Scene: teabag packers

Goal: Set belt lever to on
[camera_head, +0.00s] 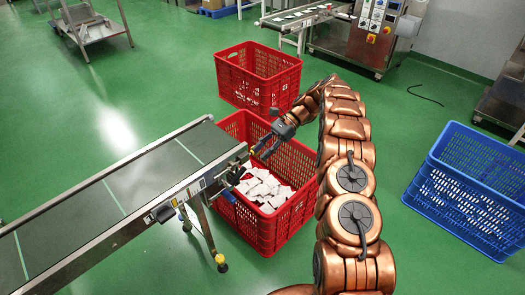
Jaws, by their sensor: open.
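The conveyor belt (130,180) runs from the lower left to the middle, its end beside a red crate. A small dark box (163,212) sits on the belt's near side rail, and dark fittings (237,168) are at its end. Which of these carries the lever, and how the lever is set, is too small to tell. My gripper (258,151) is open, above the crate and just right of the belt end. It points down and left toward the dark fittings. It appears empty, and I cannot tell whether it touches them.
A red crate (265,236) with white teabag packets (262,188) stands under my gripper. A second red crate (258,62) is behind it. A blue crate (475,190) stands right. A packing machine (375,35) is at the back. Green floor is free left of the crates.

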